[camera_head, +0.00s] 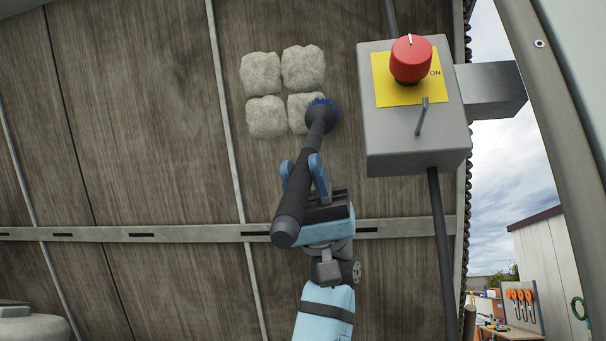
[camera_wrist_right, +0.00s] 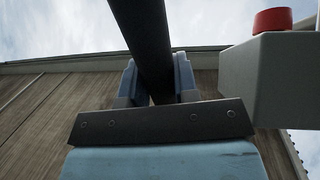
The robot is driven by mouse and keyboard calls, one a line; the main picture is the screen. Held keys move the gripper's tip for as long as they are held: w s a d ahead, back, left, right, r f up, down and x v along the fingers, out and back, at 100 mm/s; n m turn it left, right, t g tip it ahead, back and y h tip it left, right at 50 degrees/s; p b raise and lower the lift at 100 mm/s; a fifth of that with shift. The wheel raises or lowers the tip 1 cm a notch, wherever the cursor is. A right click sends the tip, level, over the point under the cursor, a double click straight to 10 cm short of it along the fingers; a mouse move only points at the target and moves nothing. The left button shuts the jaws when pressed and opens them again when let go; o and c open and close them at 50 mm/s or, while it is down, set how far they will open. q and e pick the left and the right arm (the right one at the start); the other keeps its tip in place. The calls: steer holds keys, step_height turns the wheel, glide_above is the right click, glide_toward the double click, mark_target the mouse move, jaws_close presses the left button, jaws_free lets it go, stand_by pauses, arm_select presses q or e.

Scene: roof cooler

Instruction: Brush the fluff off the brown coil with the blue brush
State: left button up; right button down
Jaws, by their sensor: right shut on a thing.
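The brown coil (camera_head: 130,130) is a large upright brown panel with thin metal strips. Several pale grey fluff pads (camera_head: 261,73) cling to it in a two-by-two block, upper middle of the head view. My right gripper (camera_head: 305,175) is shut on the dark handle of the blue brush (camera_head: 289,215); the handle also crosses the right wrist view (camera_wrist_right: 150,40) between the fingers (camera_wrist_right: 155,85). The brush's round blue-bristled head overlaps the lower right pad; whether it presses on it I cannot tell. My left gripper is not in view.
A grey switch box (camera_head: 415,150) with a red knob (camera_head: 411,59), yellow plate and small lever stands close right of the brush. A dark pipe (camera_head: 441,240) runs down from it. A horizontal metal rail (camera_head: 150,235) crosses the panel below. The panel left of the fluff is clear.

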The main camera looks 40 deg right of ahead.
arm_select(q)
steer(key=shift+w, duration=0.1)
arm_select(e)
steer(key=shift+d+r, duration=0.1)
steer(key=shift+w, duration=0.1)
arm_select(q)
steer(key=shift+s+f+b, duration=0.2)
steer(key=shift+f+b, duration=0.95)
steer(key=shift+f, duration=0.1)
arm_select(e)
steer(key=w+a, duration=0.6)
steer(key=w, duration=0.1)
steer(key=shift+a+r, duration=0.15)
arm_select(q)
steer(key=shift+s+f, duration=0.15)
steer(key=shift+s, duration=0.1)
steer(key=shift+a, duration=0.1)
